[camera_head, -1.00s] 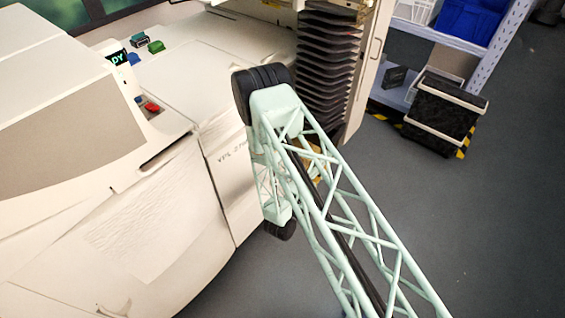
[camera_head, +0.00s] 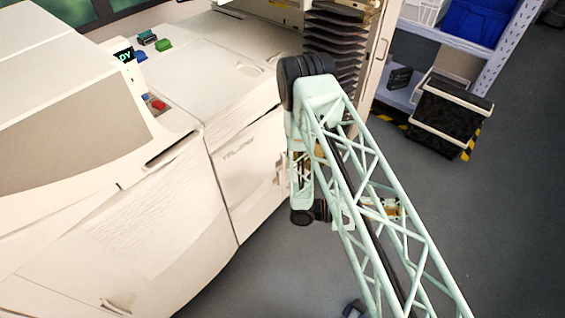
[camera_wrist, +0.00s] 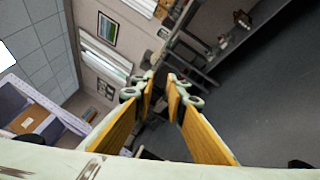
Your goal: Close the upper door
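The cream printer fills the left of the head view. I cannot tell which panel is the upper door; no door stands clearly ajar. My gripper (camera_head: 388,209) is mostly hidden behind my pale green lattice arm, right of the printer and apart from its front. In the wrist view, my gripper's yellow-padded fingers (camera_wrist: 160,92) stand apart with nothing held between them.
A stack of dark trays (camera_head: 335,50) rises behind my arm. A black crate (camera_head: 448,115) stands by a shelf rack (camera_head: 505,50) at the upper right. Grey floor (camera_head: 490,220) at right is clear. A pale edge crosses the bottom of the wrist view.

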